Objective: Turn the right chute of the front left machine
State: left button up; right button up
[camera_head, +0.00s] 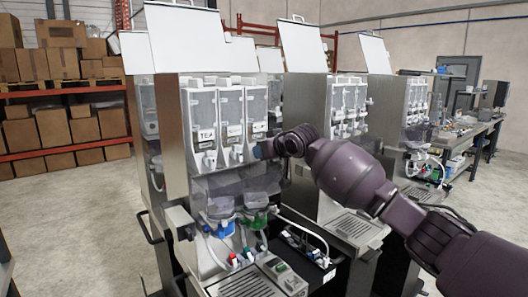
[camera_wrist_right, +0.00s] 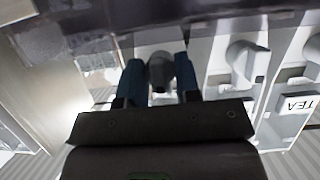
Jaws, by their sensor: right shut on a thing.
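The front left machine (camera_head: 178,150) has three clear canisters side by side, the leftmost labelled TEA (camera_head: 207,134). White chutes show under the left canister (camera_head: 210,159) and the middle one (camera_head: 237,153). My right gripper (camera_head: 262,150) reaches in from the right, at the lower front of the right canister (camera_head: 256,108), and hides its chute in the head view. In the wrist view, which is upside down, the blue fingers of my right gripper (camera_wrist_right: 159,66) are shut around the grey right chute (camera_wrist_right: 160,75). The middle chute (camera_wrist_right: 243,60) is beside it, free. My left gripper is not in view.
Below the canisters are clear funnels with a blue collar (camera_head: 221,227) and a green collar (camera_head: 255,218), plus hoses. A drip tray (camera_head: 250,284) juts out in front. Another machine (camera_head: 305,110) stands close on the right. Open floor lies to the left.

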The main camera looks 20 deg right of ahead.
dwell(0.4)
jog(key=o, duration=0.6)
jog(key=b+v, duration=0.2)
jog(key=v, duration=0.8)
jog(key=shift+s+d+r, duration=0.1)
jog(key=shift+s+r, duration=0.05)
jog(key=shift+s, duration=0.2)
